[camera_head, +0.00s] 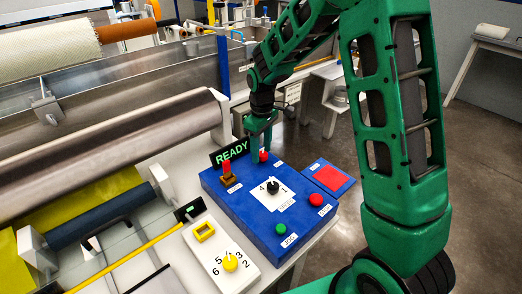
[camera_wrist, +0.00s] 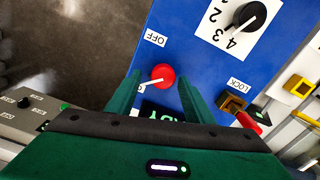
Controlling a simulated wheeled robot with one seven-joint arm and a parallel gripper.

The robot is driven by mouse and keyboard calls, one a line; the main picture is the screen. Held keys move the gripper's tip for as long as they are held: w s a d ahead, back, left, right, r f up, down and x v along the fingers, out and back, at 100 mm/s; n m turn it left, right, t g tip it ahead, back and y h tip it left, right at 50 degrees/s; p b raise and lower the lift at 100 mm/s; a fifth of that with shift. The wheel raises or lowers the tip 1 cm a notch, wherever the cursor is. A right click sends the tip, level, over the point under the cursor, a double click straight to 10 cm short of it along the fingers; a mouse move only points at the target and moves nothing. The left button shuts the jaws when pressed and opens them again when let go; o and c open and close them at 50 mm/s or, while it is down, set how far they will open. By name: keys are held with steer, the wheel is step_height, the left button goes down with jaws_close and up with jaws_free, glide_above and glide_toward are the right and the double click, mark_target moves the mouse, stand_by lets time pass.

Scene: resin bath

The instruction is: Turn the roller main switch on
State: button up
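A red round switch knob (camera_head: 263,156) with a white pointer sits on the blue control box (camera_head: 244,225), near its back edge. In the wrist view the knob (camera_wrist: 164,74) lies between my fingertips. An OFF label (camera_wrist: 155,40) is beside it. The pointer is turned away from OFF, toward a second label partly hidden by my left finger. My gripper (camera_head: 262,132) points down over the knob. In the wrist view my gripper (camera_wrist: 160,83) is open, one finger on each side of the knob; contact cannot be told.
A black READY sign (camera_head: 229,152) with green letters stands close by, as does a red lever on a brown lock (camera_head: 229,180). The box also carries a black dial (camera_head: 272,187), a red button (camera_head: 316,200) and a green button (camera_head: 281,229). A steel roller (camera_head: 120,130) lies left.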

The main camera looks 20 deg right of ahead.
mark_target(262, 152)
step_height(262, 152, up, 11)
steer(key=shift+f, duration=0.15)
stand_by(0.5)
steer(key=s+d+r+m, duration=0.2)
steer(key=s+d+m, duration=0.2)
steer(key=s+d, duration=0.4)
steer(key=s+d+r+m, duration=0.3)
steer(key=s+d, duration=0.3)
steer(key=s, duration=0.4)
steer(key=s+d+f+m, duration=0.1)
steer(key=s+d+m, duration=0.1)
steer(key=s, duration=0.7)
steer(key=s+d+f+m, duration=0.1)
steer(key=s+m, duration=0.4)
steer(key=s, duration=0.3)
steer(key=shift+s+d+f, duration=0.2)
steer(key=shift+s+d, duration=0.2)
